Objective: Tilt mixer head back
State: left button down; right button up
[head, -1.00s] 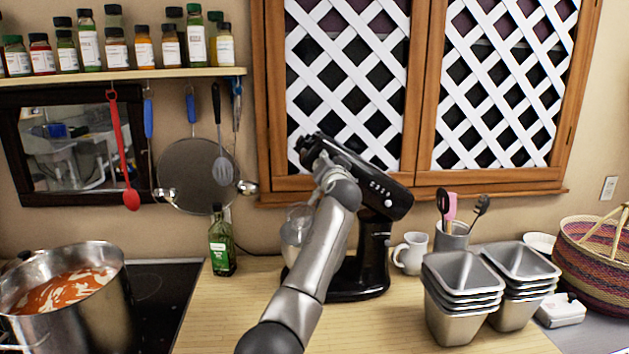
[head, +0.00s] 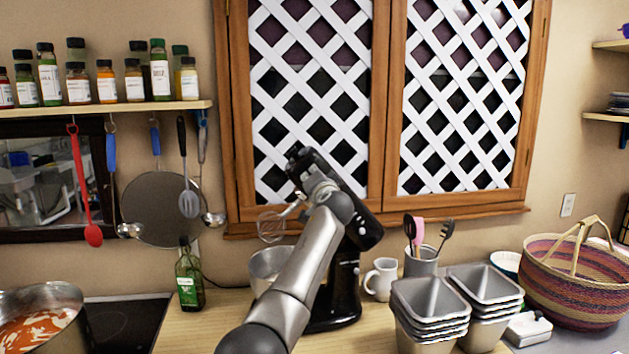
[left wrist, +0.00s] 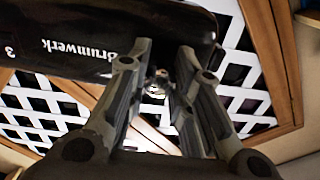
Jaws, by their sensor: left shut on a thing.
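The black mixer head (head: 366,228) is tilted steeply back in the head view, its front end up at the left and its rear low at the right. The whisk (head: 271,226) hangs from it in the air above the metal bowl (head: 266,263). The mixer base (head: 340,300) stands on the counter. My left gripper (head: 318,184) is shut on the front part of the head; my arm hides part of the mixer. In the left wrist view the lettered head (left wrist: 95,35) lies across the fingertips of the gripper (left wrist: 160,66). My right gripper is not in view.
A green bottle (head: 189,280) stands left of the bowl, near the stove pot (head: 40,300). A white jug (head: 380,279), a utensil crock (head: 421,264) and stacked metal tins (head: 430,298) stand to the right. The lattice cabinet (head: 384,120) is close behind the head.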

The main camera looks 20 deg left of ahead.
pick_arm(q)
jog(key=shift+a+f, duration=0.15)
jog(key=c, duration=1.5)
grip_release()
jog(key=shift+c, duration=0.2)
jog(key=shift+o, duration=1.4)
jog(key=shift+s+a, duration=0.15)
jog(key=shift+a, duration=0.05)
jog(key=shift+d, duration=0.1)
jog(key=v, duration=1.2)
